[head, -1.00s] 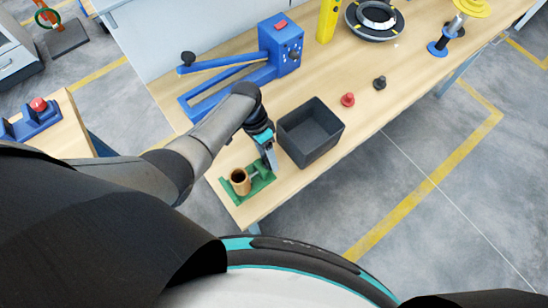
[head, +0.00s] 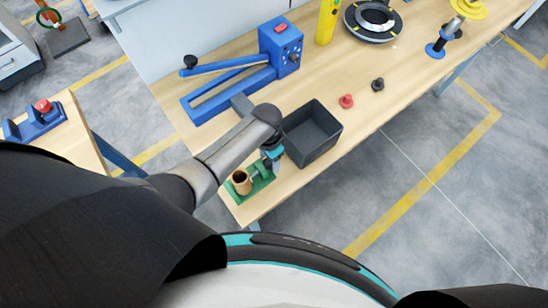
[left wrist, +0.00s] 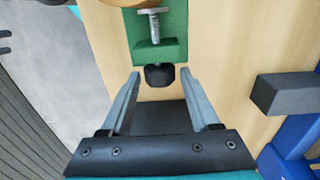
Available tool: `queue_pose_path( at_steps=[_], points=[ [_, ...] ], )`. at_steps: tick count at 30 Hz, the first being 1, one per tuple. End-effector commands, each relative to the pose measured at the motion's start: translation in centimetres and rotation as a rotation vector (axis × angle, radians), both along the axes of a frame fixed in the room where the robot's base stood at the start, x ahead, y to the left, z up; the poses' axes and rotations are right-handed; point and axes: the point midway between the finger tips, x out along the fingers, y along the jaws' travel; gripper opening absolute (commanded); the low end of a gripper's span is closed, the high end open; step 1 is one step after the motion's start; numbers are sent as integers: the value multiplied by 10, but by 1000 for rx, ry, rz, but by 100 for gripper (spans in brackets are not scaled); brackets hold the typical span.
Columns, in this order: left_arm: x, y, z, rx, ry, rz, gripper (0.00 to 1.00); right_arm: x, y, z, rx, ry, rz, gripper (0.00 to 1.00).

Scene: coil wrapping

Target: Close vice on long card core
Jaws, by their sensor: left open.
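The green vice (head: 263,183) sits at the near left corner of the wooden bench. The brown card core (head: 241,182) stands upright at its left end, its hollow top showing. In the left wrist view the vice (left wrist: 150,52) shows at the top with its metal screw (left wrist: 154,25) and a black knob (left wrist: 159,76) at the screw's end. The core is mostly cut off at the top edge there. My left gripper (left wrist: 160,84) is open, its two fingers on either side of the knob, with gaps between. In the head view my left gripper (head: 268,168) is partly hidden by my arm.
A dark open bin (head: 312,133) stands just right of my left gripper. A blue lever machine (head: 240,75) lies behind my arm. Red (head: 346,101) and black (head: 378,84) knobbed pieces stand further right on the bench.

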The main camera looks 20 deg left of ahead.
Motion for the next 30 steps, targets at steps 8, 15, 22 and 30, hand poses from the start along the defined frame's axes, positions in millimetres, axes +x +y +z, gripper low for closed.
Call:
queue_pose_path(
  at_steps=[8,15,22,30],
  points=[
    [-5,-5,-1,133,-101,-5,62,0,0,0,0,0,0,50],
    [-6,-7,-1,242,-188,-2,62,0,0,0,0,0,0,50],
    [-5,-7,-1,251,-196,0,62,0,0,0,0,0,0,50],
    [-8,-10,-4,320,-247,-3,62,0,0,-4,0,0,0,50]
  ],
)
